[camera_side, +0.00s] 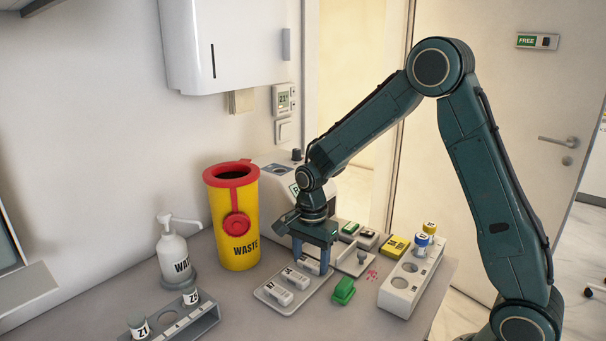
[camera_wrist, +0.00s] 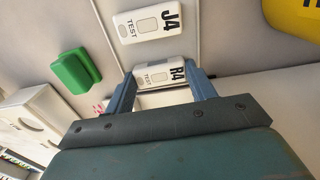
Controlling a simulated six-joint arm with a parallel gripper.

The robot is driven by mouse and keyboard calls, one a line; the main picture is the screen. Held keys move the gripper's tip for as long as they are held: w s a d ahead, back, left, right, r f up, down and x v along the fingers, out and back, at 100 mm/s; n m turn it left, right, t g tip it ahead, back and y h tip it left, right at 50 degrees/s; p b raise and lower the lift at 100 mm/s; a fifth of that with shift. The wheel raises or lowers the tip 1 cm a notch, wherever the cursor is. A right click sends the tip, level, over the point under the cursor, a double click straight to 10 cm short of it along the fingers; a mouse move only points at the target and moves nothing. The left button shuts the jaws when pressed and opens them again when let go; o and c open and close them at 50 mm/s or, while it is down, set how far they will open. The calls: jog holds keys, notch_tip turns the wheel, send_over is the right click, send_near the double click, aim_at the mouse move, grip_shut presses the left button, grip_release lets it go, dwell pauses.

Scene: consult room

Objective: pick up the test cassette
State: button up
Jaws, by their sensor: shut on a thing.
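My gripper (camera_side: 317,262) points down over the back of a grey tray (camera_side: 262,296) and is shut on a white test cassette. The wrist view shows that cassette (camera_wrist: 158,75), marked R4 and TEST, between my two blue fingertips (camera_wrist: 164,84). In the side view the held cassette (camera_side: 308,265) is partly hidden by the fingers. I cannot tell whether it still touches the tray. A second white cassette marked J4 (camera_wrist: 149,24) lies beside it, apart from my fingers. The side view shows two cassettes (camera_side: 295,278) on the tray in front of my gripper.
A green object (camera_side: 344,290) lies right of the tray, near a white rack (camera_side: 399,296) with capped vials. A yellow waste bin (camera_side: 235,222) and a pump bottle (camera_side: 174,252) stand to the left. A grey vial rack (camera_side: 190,325) is in front. A white device (camera_side: 350,196) stands behind my gripper.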

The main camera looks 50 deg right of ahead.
aim_at(311, 261)
notch_tip(311, 261, up, 20)
dwell(0.8)
jog(key=shift+d, duration=0.15)
dwell(0.6)
jog(key=s+d+n, duration=0.2)
jog(key=d+n, duration=0.6)
jog(key=n, duration=0.9)
jog(key=shift+r+n, duration=0.3)
jog(key=shift+r, duration=0.05)
jog(key=shift+f, duration=0.1)
